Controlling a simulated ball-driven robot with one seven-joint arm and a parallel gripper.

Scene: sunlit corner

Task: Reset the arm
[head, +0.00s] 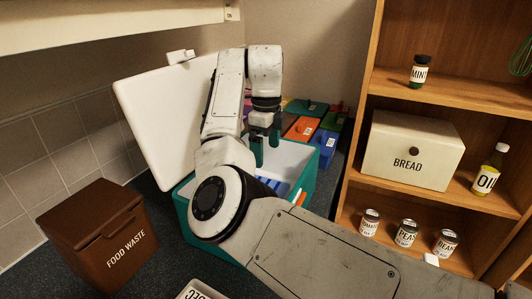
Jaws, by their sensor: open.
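My white arm reaches in from the lower right and bends over a teal cool box (322,164). My gripper (265,150) points down above the open box, with its dark teal fingers apart. I see nothing between the fingers. The box's white lid (160,110) stands open, tilted back to the left. Inside the box a blue striped item (282,188) and an orange item (300,198) show in part. My arm hides much of the box's left and front.
A brown food waste bin (100,235) stands at left. Several coloured boxes (303,128) stand behind the cool box. At right a wooden shelf (440,92) holds a bread bin (412,150), an oil bottle (490,170), a mint jar (420,71) and cans (407,233). A wall shelf (110,22) overhangs the upper left.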

